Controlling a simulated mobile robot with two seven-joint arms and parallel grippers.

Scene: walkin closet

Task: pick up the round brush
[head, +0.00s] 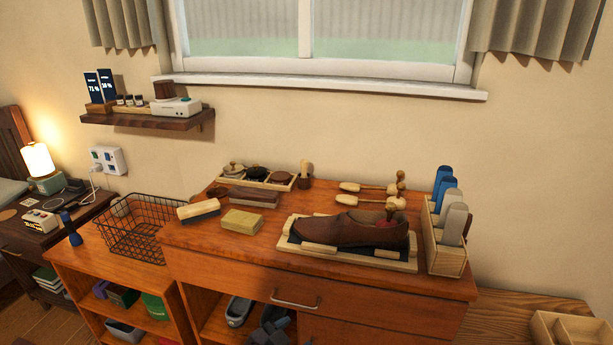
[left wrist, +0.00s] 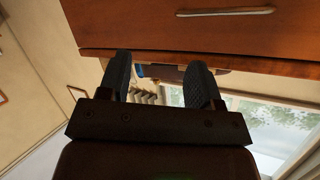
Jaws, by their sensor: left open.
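A small brush with a pale upright handle and a dark round base, which looks like the round brush (head: 305,173), stands at the back of the dresser top. It is just right of a wooden tray (head: 256,177) holding round tins. My left gripper (head: 270,324) is low in front of the dresser, below the drawer handle and far from the brush. In the left wrist view, its two dark fingers (left wrist: 162,80) are apart with nothing held between them. The brush cannot be made out in the left wrist view. My right gripper is not in view.
A brown shoe (head: 350,233) lies on a tray at the dresser's front right. A block brush (head: 198,210) and a yellow block (head: 242,222) are at left. A wooden holder (head: 447,252) stands right. The drawer handle (head: 296,302) juts out above my gripper.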

